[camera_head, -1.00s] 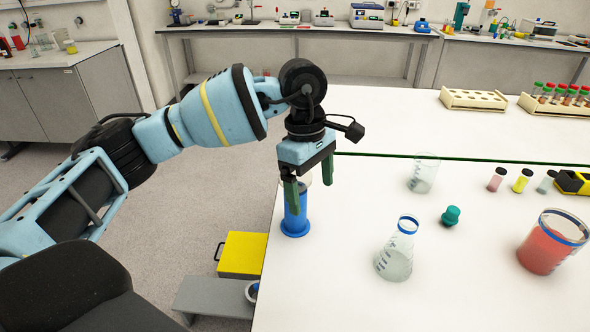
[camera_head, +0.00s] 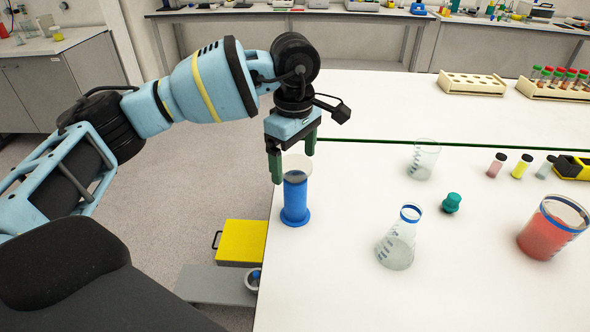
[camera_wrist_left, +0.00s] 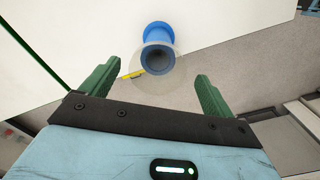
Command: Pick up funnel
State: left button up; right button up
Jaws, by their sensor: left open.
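A clear, see-through funnel (camera_head: 297,163) sits on top of a blue cylindrical stand (camera_head: 295,200) near the left edge of the white table. In the left wrist view the funnel (camera_wrist_left: 178,88) shows as a pale round disc over the blue stand (camera_wrist_left: 157,34). My left gripper (camera_head: 294,167) is open, fingers pointing down, beside and around the funnel's rim in the head view. In the left wrist view the open fingers (camera_wrist_left: 157,74) appear on either side of the funnel; nothing is seen held. I cannot tell whether they touch it. My right gripper is not in view.
A flask (camera_head: 397,245), a clear beaker (camera_head: 424,160), a teal stopper (camera_head: 451,203) and a red-filled beaker (camera_head: 545,235) stand to the right. Small vials (camera_head: 521,167) stand farther right. A yellow box (camera_head: 242,242) is beside the table. The front of the table is clear.

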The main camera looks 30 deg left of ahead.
aim_at(297, 184)
pick_arm(q)
jog(key=shift+w+d+f+p, duration=0.1)
jog(key=shift+f+p, duration=0.05)
jog(key=shift+f, duration=1.15)
jog(key=shift+w+d+f+p, duration=0.1)
jog(key=shift+f+p, duration=0.05)
jog(key=shift+f, duration=1.1)
jog(key=c, duration=1.1)
jog(key=shift+o, duration=0.2)
jog(key=shift+r+b, duration=0.3)
jog(key=shift+r, duration=4.75)
jog(key=shift+s, duration=0.1)
